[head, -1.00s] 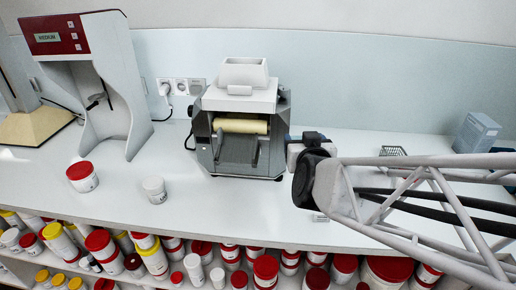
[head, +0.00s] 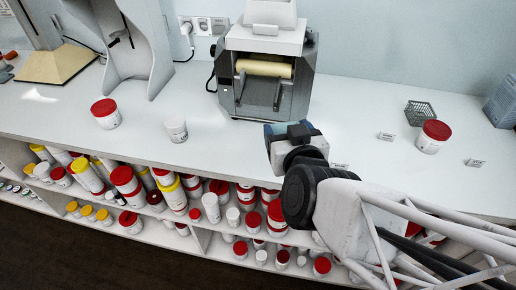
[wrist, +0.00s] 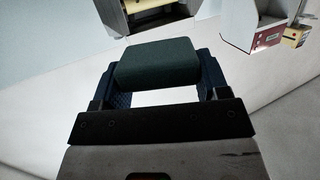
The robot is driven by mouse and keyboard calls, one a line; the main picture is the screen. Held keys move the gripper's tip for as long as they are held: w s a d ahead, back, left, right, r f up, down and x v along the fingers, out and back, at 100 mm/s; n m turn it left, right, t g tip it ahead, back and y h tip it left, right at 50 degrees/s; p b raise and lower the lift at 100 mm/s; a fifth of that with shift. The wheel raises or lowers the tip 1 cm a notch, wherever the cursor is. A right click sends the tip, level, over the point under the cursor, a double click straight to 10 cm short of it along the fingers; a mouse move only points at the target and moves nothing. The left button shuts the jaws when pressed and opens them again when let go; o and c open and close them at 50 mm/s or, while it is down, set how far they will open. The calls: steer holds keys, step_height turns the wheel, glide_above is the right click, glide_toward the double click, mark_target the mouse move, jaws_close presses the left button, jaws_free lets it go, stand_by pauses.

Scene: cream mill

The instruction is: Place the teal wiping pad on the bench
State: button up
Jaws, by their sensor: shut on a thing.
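The teal wiping pad (wrist: 156,62) is a dark teal block with rounded edges, held between the two fingers of my gripper (wrist: 158,82) in the wrist view. In the head view my gripper (head: 283,131) is over the front part of the white bench (head: 345,120), in front of the mill (head: 262,75) and a little to its right. The pad is mostly hidden there by the gripper. I cannot tell whether the pad touches the bench top.
Another red-lidded jar (head: 106,114) and a white jar (head: 176,128) stand to the left. Shelves of jars are below the front edge. The bench between mill and basket is clear.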

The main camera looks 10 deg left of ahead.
step_height(320, 180, down, 16)
steer(key=s, duration=0.2)
steer(key=shift+a+f, duration=0.15)
steer(key=shift+a, duration=0.2)
stand_by(0.4)
steer(key=shift+w, duration=0.15)
glide_above(256, 160)
steer(key=shift+w+f, duration=0.1)
steer(key=shift+f, duration=0.6)
stand_by(0.7)
steer(key=shift+f, duration=0.1)
steer(key=shift+f, duration=1.65)
steer(key=shift+f, duration=0.15)
